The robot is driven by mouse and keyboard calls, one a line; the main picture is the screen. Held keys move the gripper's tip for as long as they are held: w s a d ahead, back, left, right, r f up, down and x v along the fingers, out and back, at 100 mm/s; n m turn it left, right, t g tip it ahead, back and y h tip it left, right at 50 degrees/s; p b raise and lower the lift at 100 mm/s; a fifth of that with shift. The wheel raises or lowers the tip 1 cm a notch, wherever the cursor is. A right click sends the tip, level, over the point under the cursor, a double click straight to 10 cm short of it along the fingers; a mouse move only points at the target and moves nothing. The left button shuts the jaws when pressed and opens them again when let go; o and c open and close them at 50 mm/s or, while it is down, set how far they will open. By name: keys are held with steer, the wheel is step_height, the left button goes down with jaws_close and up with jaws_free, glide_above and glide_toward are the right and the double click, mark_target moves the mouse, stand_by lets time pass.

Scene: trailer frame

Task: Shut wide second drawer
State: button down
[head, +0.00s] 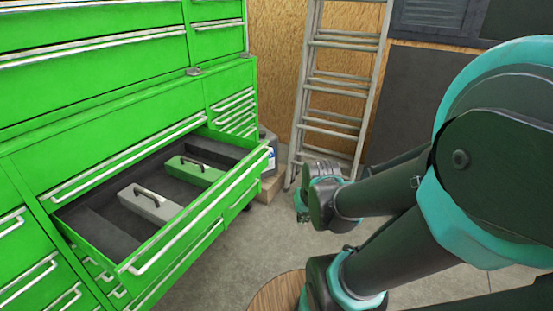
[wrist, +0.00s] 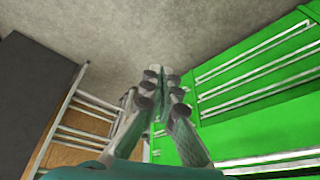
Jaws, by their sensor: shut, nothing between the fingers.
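The wide second drawer (head: 190,233) of the green tool cabinet (head: 110,115) stands pulled well out in the head view. Its long silver handle runs along the top of its front. Inside are a grey box (head: 150,201) and a green box (head: 195,171), each with a dark handle. My gripper (wrist: 159,75) shows in the wrist view with its fingers together and nothing between them. Green cabinet fronts with silver handles lie to its right there. I see no contact with the drawer. In the head view my arm is to the right of the drawer, apart from it.
A metal ladder (head: 335,90) leans on the wooden wall behind. A container (head: 268,150) stands beside the cabinet's far end. A round wooden top (head: 275,294) is low at the front. Grey floor (head: 255,240) lies open between the drawer and my arm.

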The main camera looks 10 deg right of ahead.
steer(key=w+d+r+m+t+y, duration=0.1)
steer(key=w+d+r+m+y, duration=0.2)
steer(key=w+m, duration=0.95)
steer(key=w+r+m+y, duration=0.4)
steer(key=w+r+m, duration=0.2)
steer(key=w+m, duration=0.7)
glide_toward(263, 162)
steer(key=shift+n, duration=0.45)
steer(key=shift+x, duration=2.8)
